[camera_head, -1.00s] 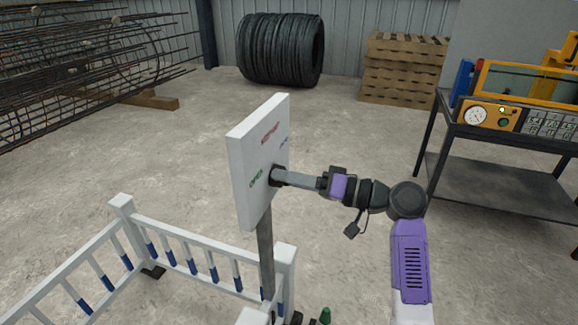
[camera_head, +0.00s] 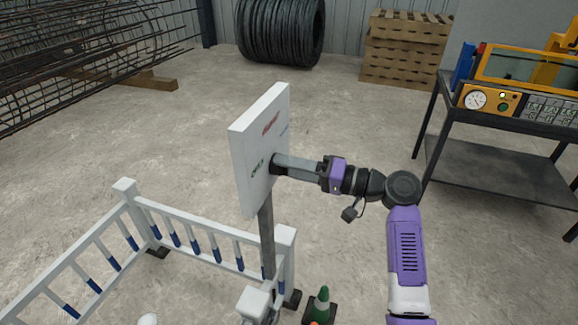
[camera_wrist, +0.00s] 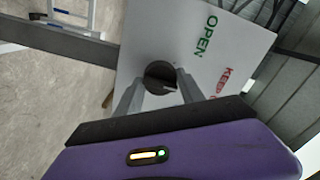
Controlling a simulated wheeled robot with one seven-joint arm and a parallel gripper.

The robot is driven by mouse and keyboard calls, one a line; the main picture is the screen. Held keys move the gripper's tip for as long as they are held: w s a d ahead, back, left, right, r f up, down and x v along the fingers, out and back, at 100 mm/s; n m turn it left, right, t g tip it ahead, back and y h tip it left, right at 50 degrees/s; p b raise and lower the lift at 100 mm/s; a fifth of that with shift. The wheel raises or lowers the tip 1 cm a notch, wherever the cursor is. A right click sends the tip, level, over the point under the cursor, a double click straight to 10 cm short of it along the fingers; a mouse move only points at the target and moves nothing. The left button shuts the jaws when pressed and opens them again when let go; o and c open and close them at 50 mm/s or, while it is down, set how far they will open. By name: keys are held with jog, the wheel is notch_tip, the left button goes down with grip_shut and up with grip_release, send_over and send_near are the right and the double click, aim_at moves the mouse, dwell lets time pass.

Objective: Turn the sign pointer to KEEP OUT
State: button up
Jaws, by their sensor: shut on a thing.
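The white square sign board (camera_head: 250,187) stands upright on a grey post (camera_head: 266,235). Its face carries green OPEN lettering, a red label and a blue label; in the wrist view the green OPEN (camera_wrist: 207,35) and a partly cut-off red KEEP (camera_wrist: 228,85) show. A dark round pointer knob (camera_wrist: 158,70) sits at the middle of the board, with a small pale mark at its lower edge. My gripper (camera_head: 279,164) reaches it from the right, its two fingers shut on the knob from both sides. The fingers partly cover it, and I cannot tell which label the pointer faces.
A white railing with blue bars (camera_head: 200,238) runs below and left of the sign. A dark workbench (camera_head: 490,165) is at right. The floor between sign and bench is clear.

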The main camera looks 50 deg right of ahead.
jog(key=o, duration=1.4)
jog(key=shift+c, duration=0.2)
jog(key=shift+s, duration=0.1)
jog(key=v, duration=0.7)
jog(key=shift+s+d+b, duration=0.15)
jog(key=shift+s+b, duration=0.15)
jog(key=shift+b, duration=0.05)
